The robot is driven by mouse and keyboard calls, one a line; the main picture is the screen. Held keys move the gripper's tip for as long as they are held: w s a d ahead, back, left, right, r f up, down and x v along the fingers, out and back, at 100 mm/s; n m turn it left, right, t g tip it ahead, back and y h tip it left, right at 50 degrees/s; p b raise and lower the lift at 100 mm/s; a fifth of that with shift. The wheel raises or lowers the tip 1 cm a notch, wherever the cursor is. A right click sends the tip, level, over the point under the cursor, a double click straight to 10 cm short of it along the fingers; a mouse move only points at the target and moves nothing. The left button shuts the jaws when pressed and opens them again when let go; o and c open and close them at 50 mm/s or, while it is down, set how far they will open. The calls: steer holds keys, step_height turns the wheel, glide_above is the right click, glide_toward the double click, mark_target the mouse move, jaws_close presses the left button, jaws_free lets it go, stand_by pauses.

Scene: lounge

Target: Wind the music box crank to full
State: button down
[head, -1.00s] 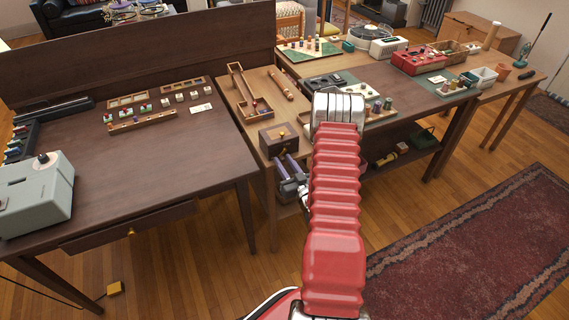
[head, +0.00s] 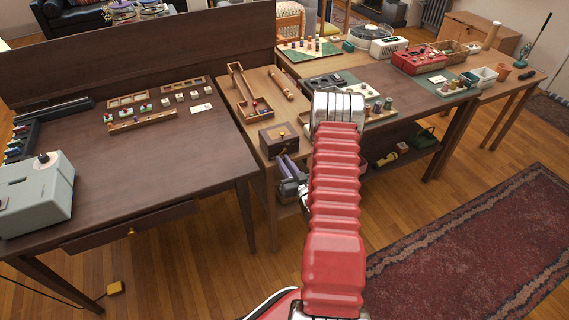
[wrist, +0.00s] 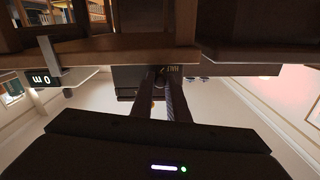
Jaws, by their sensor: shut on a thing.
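The music box (head: 281,141) is a dark wooden box with a brass knob on its lid, near the front edge of the middle wooden table. My gripper (head: 285,161) is just below its front face, with the fingers pointing up at it. In the wrist view my gripper (wrist: 160,84) has its two fingers close together, shut on the crank at the box's front. The crank is mostly hidden by the fingers. A small dark plate with light lettering (wrist: 172,69) shows beside the fingertips; I cannot read it surely.
A wooden tray with balls (head: 250,98) lies behind the box. The dark desk (head: 200,150) with a grey machine (head: 36,193) stands at left. My red arm hides part of the table.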

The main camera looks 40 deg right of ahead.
steer(key=m, duration=0.2)
steer(key=r+m, duration=0.1)
steer(key=m, duration=0.3)
steer(key=shift+a+r, duration=0.2)
steer(key=shift+r, duration=0.05)
steer(key=m, duration=0.2)
steer(key=r+m, duration=0.1)
steer(key=m, duration=0.3)
steer(key=shift+d+r+m, duration=0.2)
steer(key=shift+d+m, duration=0.05)
steer(key=shift+m, duration=0.15)
steer(key=m, duration=0.4)
steer(key=d+r+m, duration=0.1)
steer(key=m, duration=0.1)
steer(key=shift+s, duration=0.25)
steer(key=m, duration=0.3)
steer(key=shift+s+d+m, duration=0.1)
steer(key=shift+d+m, duration=0.45)
steer(key=shift+m, duration=0.85)
steer(key=shift+f, duration=0.1)
steer(key=c, duration=2.1)
jaws_free()
steer(key=o, duration=0.4)
steer(key=shift+r, duration=0.2)
